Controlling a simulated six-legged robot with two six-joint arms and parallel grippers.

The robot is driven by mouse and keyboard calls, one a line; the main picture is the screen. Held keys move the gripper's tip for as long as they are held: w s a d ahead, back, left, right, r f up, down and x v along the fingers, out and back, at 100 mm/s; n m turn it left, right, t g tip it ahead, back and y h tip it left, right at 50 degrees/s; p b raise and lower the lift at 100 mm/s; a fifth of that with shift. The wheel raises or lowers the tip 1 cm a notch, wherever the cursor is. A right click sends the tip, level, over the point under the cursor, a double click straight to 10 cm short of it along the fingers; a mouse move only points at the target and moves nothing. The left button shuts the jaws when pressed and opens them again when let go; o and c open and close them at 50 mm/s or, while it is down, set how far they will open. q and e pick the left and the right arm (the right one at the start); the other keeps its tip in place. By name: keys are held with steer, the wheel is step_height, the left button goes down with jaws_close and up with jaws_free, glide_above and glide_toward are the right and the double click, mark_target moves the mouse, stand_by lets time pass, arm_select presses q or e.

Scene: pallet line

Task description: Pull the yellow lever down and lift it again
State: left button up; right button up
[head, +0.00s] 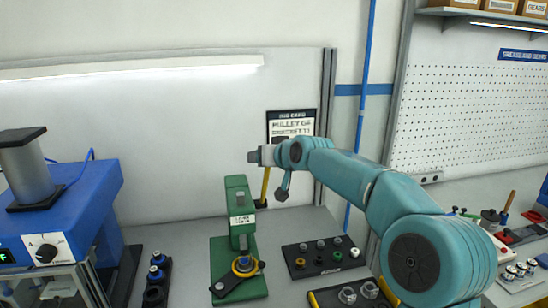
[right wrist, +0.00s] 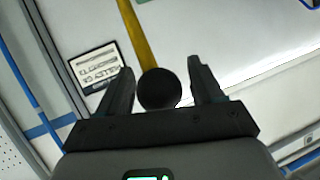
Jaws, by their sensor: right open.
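The yellow lever (head: 265,182) rises from the side of a green press (head: 238,220) on the bench. In the head view its upper end is hidden behind my right gripper (head: 254,156). In the right wrist view the lever (right wrist: 136,35) ends in a round black knob (right wrist: 158,89). The knob sits between the two spread fingers of my right gripper (right wrist: 168,85), with a visible gap to the right finger; whether it touches the left one I cannot tell. My left gripper is out of view.
A blue machine (head: 75,205) stands at the left. Black trays with small parts (head: 325,258) lie right of the press, beneath my right arm. A framed sign (head: 291,127) hangs behind the gripper. Bare bench shows around the press.

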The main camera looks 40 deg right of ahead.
steer(key=b+v, duration=0.4)
steer(key=v, duration=1.2)
steer(key=shift+w, duration=0.1)
